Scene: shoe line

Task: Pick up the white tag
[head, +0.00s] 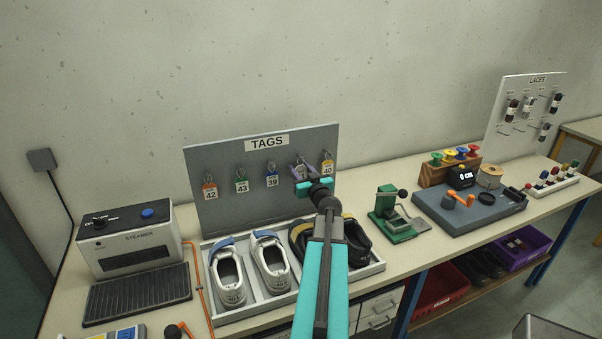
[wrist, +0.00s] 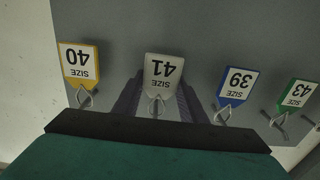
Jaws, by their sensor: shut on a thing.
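The white tag (wrist: 164,72), marked SIZE 41, shows upside down in the wrist view, in front of the grey tag board. Its hook shows at its lower end. The fingers of my gripper (wrist: 158,100) lie on either side of the tag's lower part, shut on it. In the head view my gripper (head: 302,168) is at the board (head: 222,159) labelled TAGS, between the blue and yellow tags. There it hides most of the white tag. I cannot tell whether the tag has come off its hook.
The yellow 40 tag (wrist: 78,60) and blue 39 tag (wrist: 237,86) hang close on either side. The green 43 tag (wrist: 297,94) and orange 42 tag (head: 210,191) hang farther along. A shoe tray (head: 243,311) stands below, with a steamer (head: 140,244) to the left.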

